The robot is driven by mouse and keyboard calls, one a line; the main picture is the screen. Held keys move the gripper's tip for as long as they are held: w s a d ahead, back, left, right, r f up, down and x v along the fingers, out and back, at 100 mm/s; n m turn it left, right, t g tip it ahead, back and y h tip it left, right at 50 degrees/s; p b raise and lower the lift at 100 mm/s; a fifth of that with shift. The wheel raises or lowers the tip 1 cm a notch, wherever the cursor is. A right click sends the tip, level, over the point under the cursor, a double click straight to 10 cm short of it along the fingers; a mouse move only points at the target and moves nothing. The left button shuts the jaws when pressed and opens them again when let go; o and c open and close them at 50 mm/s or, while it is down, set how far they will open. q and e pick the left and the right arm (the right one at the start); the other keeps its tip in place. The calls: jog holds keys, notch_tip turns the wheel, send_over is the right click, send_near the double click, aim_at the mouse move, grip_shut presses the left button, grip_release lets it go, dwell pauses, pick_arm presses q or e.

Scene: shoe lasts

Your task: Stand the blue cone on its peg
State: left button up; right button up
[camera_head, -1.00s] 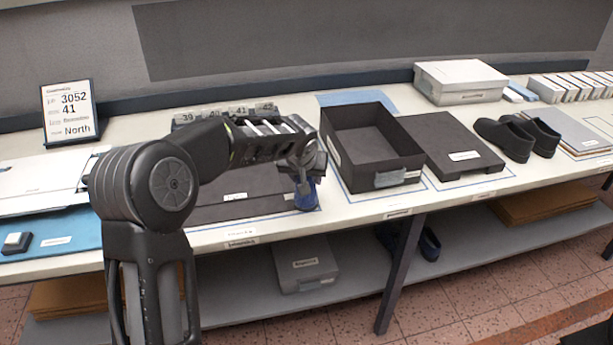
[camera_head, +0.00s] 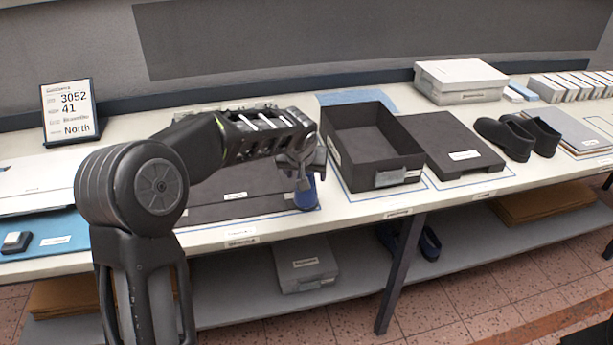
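The blue cone (camera_head: 306,196) is at the right front corner of the dark board (camera_head: 236,208) on the table. Its narrow blue body shows below my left gripper (camera_head: 303,180), which points down over it from the left. The fingers overlap the cone's upper part in this view. I cannot tell whether they are closed on it or whether its base touches the board. No peg can be made out; my forearm covers much of the board's back part. My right gripper is not in view.
An open dark box (camera_head: 408,163) with a label stands just right of the cone. Farther right are a dark raised board (camera_head: 451,146) and black shoes (camera_head: 506,138). A sign (camera_head: 70,112) stands at back left. A lidded box (camera_head: 461,82) is at the back.

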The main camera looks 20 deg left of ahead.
pick_arm(q)
jog(key=v, duration=1)
jog(key=shift+b, duration=0.45)
jog(key=shift+a+f, duration=0.1)
